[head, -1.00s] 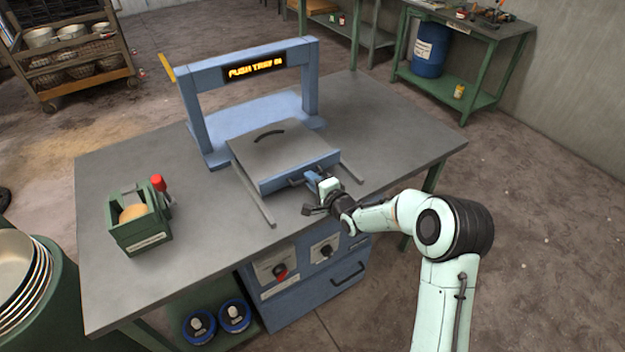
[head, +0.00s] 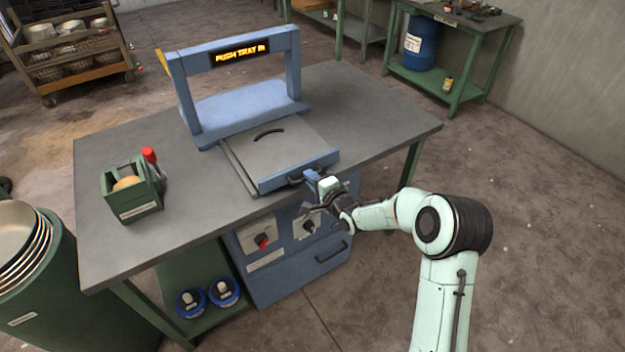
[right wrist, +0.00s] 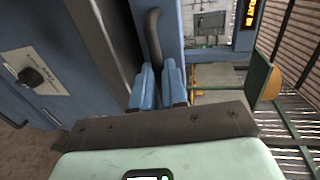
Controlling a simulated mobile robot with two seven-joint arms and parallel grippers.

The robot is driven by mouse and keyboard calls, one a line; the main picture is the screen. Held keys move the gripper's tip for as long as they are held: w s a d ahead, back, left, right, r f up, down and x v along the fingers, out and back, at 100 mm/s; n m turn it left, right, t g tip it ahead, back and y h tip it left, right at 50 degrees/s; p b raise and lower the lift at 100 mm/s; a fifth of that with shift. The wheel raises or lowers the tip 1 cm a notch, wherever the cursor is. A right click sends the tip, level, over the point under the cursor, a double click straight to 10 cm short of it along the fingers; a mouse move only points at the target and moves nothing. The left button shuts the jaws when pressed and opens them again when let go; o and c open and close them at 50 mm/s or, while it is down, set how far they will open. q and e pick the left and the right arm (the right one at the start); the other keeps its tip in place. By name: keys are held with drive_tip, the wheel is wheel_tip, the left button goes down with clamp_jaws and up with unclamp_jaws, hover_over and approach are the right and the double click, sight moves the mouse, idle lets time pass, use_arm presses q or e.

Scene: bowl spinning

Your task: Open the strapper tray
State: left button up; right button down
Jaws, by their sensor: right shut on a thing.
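The strapper tray (head: 268,150) is a flat grey plate with a blue front and a curved black mark on top. It sits out in front of the blue strapper frame (head: 176,92), its front at the table's front edge. My right gripper (head: 311,177) is shut on the tray's front handle (head: 295,181). In the right wrist view, the blue fingers (right wrist: 160,88) close around the dark curved handle (right wrist: 154,38). The display (head: 240,51) reads "PUSH TRAY IN". My left gripper is not in view.
A green box with a red-topped handle (head: 133,196) stands on the grey table (head: 105,235) at left. Below the tray is a blue cabinet with knobs (head: 290,270). A green bin with stacked bowls (head: 20,255) stands at far left. The floor at right is clear.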

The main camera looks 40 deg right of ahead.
drive_tip(key=c, duration=1.2)
unclamp_jaws()
drive_tip(key=shift+o, duration=0.2)
drive_tip(key=v, duration=1.3)
drive_tip(key=shift+s+p, duration=0.2)
drive_tip(key=shift+p, duration=0.15)
drive_tip(key=shift+a+r, duration=0.1)
